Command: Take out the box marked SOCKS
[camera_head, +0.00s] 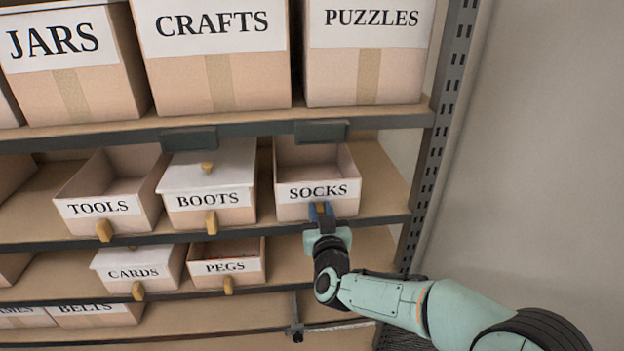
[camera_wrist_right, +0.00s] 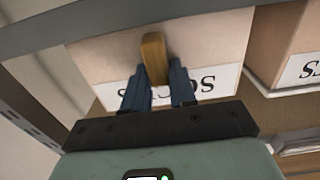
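The box marked SOCKS (camera_head: 318,189) is an open-topped cardboard box with a white label, on the middle shelf at the right end. Its inside looks empty where I can see it. My right gripper (camera_head: 321,209) is at its front, with blue fingers on both sides of the small wooden handle. In the right wrist view the fingers (camera_wrist_right: 159,82) press close against the handle (camera_wrist_right: 153,57) and appear shut on it. The fingers cover part of the SOCKS label (camera_wrist_right: 208,82). My left gripper is not in view.
The lidded BOOTS box (camera_head: 208,199) stands just left, then the open TOOLS box (camera_head: 100,207). The upper shelf (camera_head: 380,117) with large boxes is above. A metal upright (camera_head: 440,130) stands to the right. CARDS (camera_head: 133,272) and PEGS (camera_head: 226,267) boxes are on the shelf below.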

